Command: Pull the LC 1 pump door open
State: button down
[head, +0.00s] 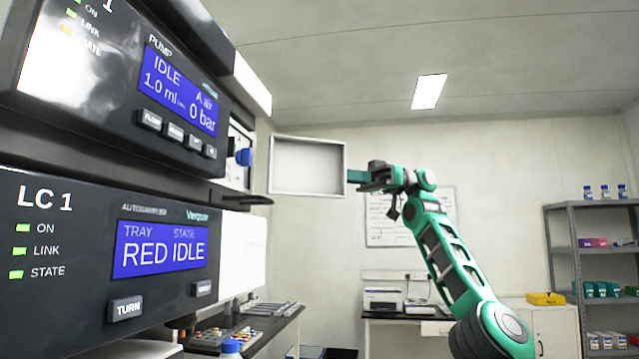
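The LC 1 stack fills the left of the head view. Its pump module (120,85) is at the top, with a blue display reading IDLE and 0 bar. A pale, rimmed panel (307,166), which looks like the pump door, stands swung out to the right of the module. A blue knob (244,157) shows in the uncovered opening beside the module. My gripper (358,176) is at the panel's right edge, with a teal finger meeting or passing behind that edge. Whether the fingers are closed on the panel cannot be told.
The autosampler module (110,255) sits below the pump, its display reading RED IDLE. A bench (245,340) with trays stands beyond the stack. A printer-like device (384,299) is on a back table. Shelves (595,245) stand at the right. Open air surrounds my arm.

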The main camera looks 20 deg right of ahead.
jog(key=shift+w+d, duration=0.1)
jog(key=shift+w, duration=0.1)
jog(key=c, duration=1.9)
grip_release()
jog(key=shift+c, duration=0.2)
